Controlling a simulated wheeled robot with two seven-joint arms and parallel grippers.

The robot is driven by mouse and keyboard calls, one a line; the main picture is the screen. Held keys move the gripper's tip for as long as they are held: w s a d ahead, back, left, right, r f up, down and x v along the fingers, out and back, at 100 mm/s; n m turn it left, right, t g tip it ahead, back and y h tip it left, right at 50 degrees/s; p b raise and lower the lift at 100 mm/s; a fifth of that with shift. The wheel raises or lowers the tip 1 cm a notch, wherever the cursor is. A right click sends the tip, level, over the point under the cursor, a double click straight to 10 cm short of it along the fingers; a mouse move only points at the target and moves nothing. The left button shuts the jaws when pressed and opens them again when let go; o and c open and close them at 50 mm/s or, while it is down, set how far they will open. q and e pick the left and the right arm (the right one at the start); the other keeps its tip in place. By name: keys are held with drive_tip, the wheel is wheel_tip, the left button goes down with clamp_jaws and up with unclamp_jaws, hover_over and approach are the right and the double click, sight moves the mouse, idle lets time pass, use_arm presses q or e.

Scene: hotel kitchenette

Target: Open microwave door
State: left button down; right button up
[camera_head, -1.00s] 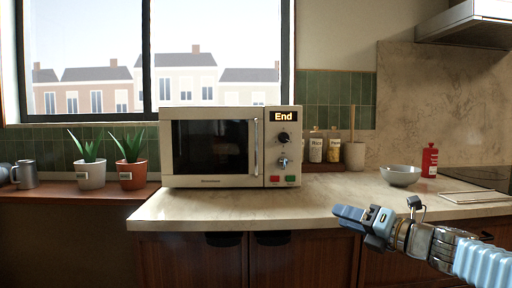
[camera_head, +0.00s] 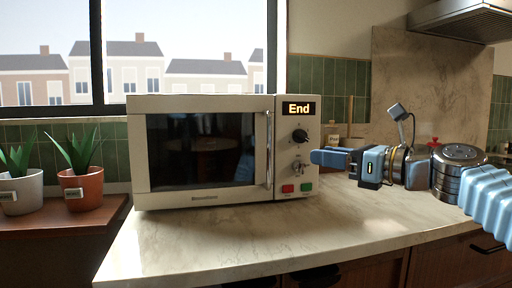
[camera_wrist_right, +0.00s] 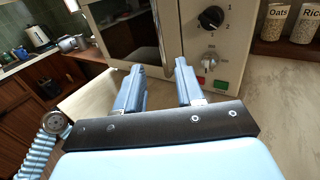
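The cream microwave (camera_head: 205,201) stands on the counter, its dark-windowed door (camera_head: 200,150) shut and its display reading "End". The vertical metal door handle (camera_head: 269,150) is at the door's right edge, left of the knobs. My right gripper (camera_head: 318,158) is to the right of the handle, in front of the control panel side, and points left. In the right wrist view, my right gripper (camera_wrist_right: 159,68) has its two fingers apart with nothing between them. The handle (camera_wrist_right: 160,35) lies beyond the fingertips, apart from them. My left gripper is in neither view.
Two potted plants (camera_head: 82,190) stand on the lower wooden shelf at the left. The marble counter (camera_head: 220,235) in front of the microwave is clear. Jars (camera_wrist_right: 273,22) stand to the right of the microwave. A hood (camera_head: 462,20) hangs at the upper right.

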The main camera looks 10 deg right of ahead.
drive_tip(key=p+x, duration=0.2)
drive_tip(key=x, duration=1.1)
drive_tip(key=shift+w, duration=0.25)
drive_tip(key=shift+a, duration=0.15)
clamp_jaws()
